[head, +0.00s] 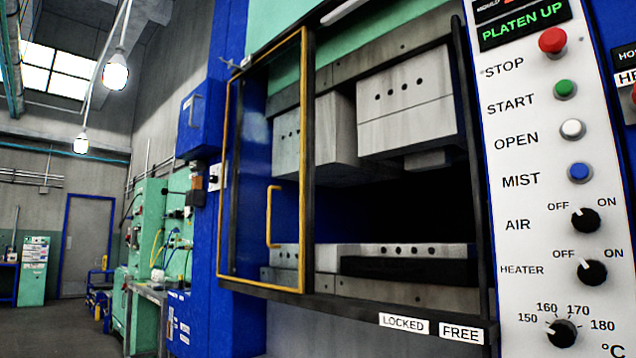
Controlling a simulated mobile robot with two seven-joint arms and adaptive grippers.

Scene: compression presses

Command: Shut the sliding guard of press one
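The press with its sliding guard (304,160) fills the middle of the head view. The guard is a yellow-edged clear panel with a yellow upright handle (269,216). It stands at the left of the press, reaching past the left side of the opening, and the right part of the opening is uncovered. Inside, an upper platen block (405,100) hangs well above a lower platen (410,268), with a dark gap between. A sign reads PLATEN UP (523,25). Neither gripper is in view. No press number is readable.
A white control panel (530,200) stands right of the opening, with STOP, START, OPEN and MIST buttons and several knobs. Labels LOCKED (404,323) and FREE (461,333) sit below the opening. Green machines (150,240) and a grey door (86,245) are farther left.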

